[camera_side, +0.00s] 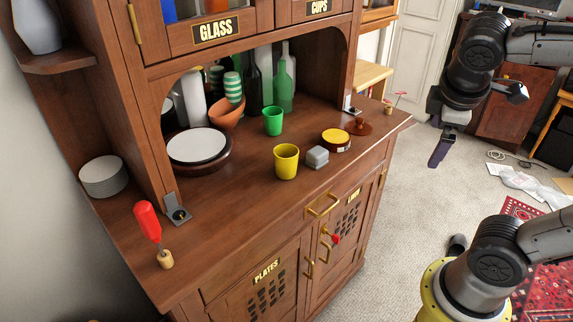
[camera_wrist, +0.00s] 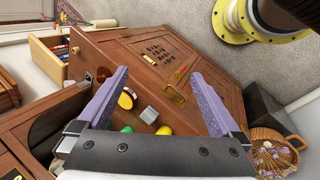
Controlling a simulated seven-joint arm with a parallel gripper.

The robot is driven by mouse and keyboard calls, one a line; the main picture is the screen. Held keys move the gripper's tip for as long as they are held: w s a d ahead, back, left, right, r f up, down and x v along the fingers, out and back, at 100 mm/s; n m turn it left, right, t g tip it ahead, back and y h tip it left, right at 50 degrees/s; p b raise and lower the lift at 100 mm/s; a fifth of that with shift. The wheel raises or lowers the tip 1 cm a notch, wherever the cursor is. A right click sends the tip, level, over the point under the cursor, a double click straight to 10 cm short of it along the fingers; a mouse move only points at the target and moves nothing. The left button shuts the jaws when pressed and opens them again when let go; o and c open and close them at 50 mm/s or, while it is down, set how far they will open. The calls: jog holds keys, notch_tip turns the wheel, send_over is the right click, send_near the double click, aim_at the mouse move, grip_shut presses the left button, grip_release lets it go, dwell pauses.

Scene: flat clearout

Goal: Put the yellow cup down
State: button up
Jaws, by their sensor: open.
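The yellow cup (camera_side: 286,163) stands upright on the brown cabinet's counter (camera_side: 225,222), left of a small grey block (camera_side: 317,157). In the wrist view only a small yellow part, likely the cup (camera_wrist: 164,130), shows above the gripper body, which hides the rest. My gripper (camera_side: 438,158) is empty, off to the right of the counter and clear of the cup. In the wrist view my gripper (camera_wrist: 160,75) shows its two purple fingers spread wide with nothing between them.
A green cup (camera_side: 272,121) stands behind the yellow one. A yellow-topped round tin (camera_side: 336,138) sits to its right and a plate (camera_side: 197,146) to its left. A red-handled tool (camera_side: 148,221) stands at the front left. The counter's front left is mostly clear.

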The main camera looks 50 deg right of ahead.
jog(key=w+d+r+n+g+h, duration=0.15)
jog(key=w+n+h, duration=0.35)
jog(key=w, duration=0.5)
jog(key=w+a+f+n+t+h, duration=0.25)
jog(key=w+a+n+h, duration=0.3)
jog(key=w, duration=0.45)
jog(key=n+t+h, duration=0.1)
jog(key=n+t, duration=0.3)
jog(key=n, duration=0.2)
send_near(289, 152)
jog(key=r, duration=0.1)
jog(key=s+d+r, duration=0.1)
jog(key=r, duration=0.1)
jog(key=s+d+r, duration=0.1)
jog(key=shift+r, duration=0.25)
jog(key=a+f+n, duration=0.1)
jog(key=a+f+n+t, duration=0.1)
jog(key=a+f, duration=0.1)
jog(key=s+a+f+n+t, duration=0.1)
jog(key=f, duration=0.1)
jog(key=shift+a+f+y, duration=0.15)
jog(key=shift+y, duration=0.1)
jog(key=x, duration=0.8)
jog(key=shift+r+x, duration=0.15)
jog(key=shift+x, duration=1.25)
jog(key=shift+r+x, duration=0.1)
jog(key=shift+x, duration=1.3)
jog(key=shift+w+a, duration=0.15)
jog(key=shift+c, duration=0.3)
